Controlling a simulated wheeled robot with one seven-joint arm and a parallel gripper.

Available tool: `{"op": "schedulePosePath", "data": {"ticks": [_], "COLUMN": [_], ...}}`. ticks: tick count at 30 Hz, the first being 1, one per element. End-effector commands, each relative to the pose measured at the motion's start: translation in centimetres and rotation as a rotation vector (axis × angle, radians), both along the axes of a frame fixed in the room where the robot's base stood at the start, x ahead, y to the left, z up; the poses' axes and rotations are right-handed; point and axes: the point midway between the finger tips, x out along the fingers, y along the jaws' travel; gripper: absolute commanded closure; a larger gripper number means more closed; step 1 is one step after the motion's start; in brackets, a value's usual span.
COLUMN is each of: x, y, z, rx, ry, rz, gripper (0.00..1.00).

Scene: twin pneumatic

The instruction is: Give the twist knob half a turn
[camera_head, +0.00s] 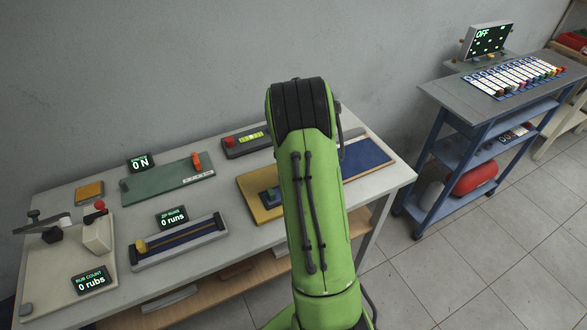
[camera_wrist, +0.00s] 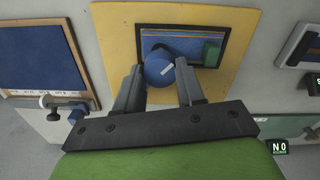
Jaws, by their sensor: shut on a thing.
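In the head view my green arm covers the gripper and the knob; the yellow board's left part (camera_head: 247,190) shows.
A green block (camera_wrist: 212,53) stands beside the knob on the panel. A blue board (camera_head: 368,158) lies to the right on the table (camera_head: 389,181). A slider unit (camera_head: 180,243), a green board (camera_head: 165,180) and small displays are to the left. A separate cart (camera_head: 450,97) stands at right.

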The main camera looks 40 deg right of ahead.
Motion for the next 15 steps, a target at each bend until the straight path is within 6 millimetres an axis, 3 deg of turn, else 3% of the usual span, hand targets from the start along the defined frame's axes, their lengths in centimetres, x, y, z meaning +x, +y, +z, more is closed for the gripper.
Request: {"op": "schedulePosePath", "data": {"ticks": [15], "x": [0.14], "y": [-0.12], "z": [0.11], "rx": [-0.006], "ry": [-0.006], "rz": [0.471], "gripper": [0.92]}}
